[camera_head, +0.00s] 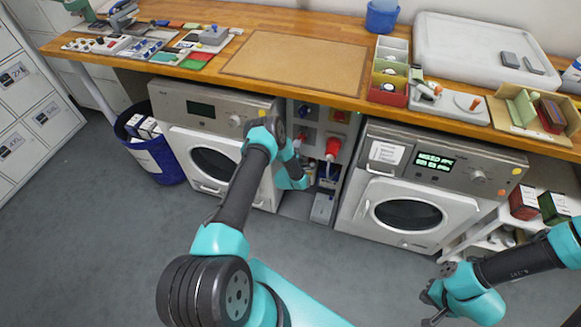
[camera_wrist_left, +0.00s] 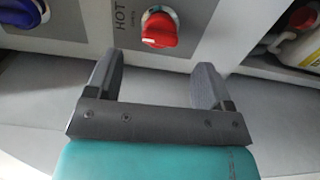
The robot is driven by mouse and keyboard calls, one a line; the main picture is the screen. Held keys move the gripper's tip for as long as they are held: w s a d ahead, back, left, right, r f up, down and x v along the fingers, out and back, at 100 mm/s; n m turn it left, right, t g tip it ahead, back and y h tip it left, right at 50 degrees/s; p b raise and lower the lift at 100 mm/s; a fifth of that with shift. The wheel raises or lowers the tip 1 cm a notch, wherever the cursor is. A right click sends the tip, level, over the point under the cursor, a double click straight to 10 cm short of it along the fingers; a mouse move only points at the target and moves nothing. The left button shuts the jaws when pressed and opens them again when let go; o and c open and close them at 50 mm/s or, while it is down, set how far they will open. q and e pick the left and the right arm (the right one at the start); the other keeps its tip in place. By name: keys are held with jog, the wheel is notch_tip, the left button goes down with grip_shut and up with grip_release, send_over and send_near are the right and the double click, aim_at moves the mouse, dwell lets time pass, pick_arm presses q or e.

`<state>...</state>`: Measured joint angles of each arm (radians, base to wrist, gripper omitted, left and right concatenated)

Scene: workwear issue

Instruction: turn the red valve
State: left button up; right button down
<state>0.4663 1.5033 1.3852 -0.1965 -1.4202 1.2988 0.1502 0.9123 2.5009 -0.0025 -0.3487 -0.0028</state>
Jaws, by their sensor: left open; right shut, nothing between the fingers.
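The red valve (camera_wrist_left: 160,30) is a red knob on a pale round base, on a grey panel beside the word HOT in the left wrist view. My left gripper (camera_wrist_left: 155,68) is open and empty. Its two fingers point toward the panel, with the red valve beyond the gap between them and apart from both. My right gripper (camera_head: 431,310) is shut and empty, low at the right over the floor.
A blue knob (camera_wrist_left: 22,12) sits left of the valve. A white bottle (camera_wrist_left: 302,47) stands at the right. The left washer (camera_head: 205,135) and right washer (camera_head: 410,205) flank the gap. A large red plug (camera_head: 332,147) is on the panel. The floor in front is clear.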

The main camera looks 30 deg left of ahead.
pick_arm(q)
jog(key=v, duration=1)
jog(key=shift+s, duration=0.3)
jog(key=s+d+r+m+g+h, duration=0.2)
jog(key=s+d+m+g+h, duration=0.15)
jog(key=d+m, duration=0.3)
jog(key=s+d+r+m+g+h, duration=0.3)
jog(key=s+d+m+g, duration=0.15)
jog(key=d, duration=0.25)
jog(key=s+d+r+m+g+h, duration=0.1)
jog(key=s+d+r+m+g, duration=0.2)
jog(key=s, duration=0.5)
jog(key=s+d+r+m+g+h, duration=0.1)
jog(key=s+d+r+m+g, duration=0.2)
jog(key=s, duration=0.6)
notch_tip(320, 180, up, 2)
jog(key=m+g, duration=0.2)
jog(key=shift+s+d+r+m+h, duration=0.2)
jog(key=shift+d+m+h, duration=0.1)
jog(key=shift+d+h, duration=0.1)
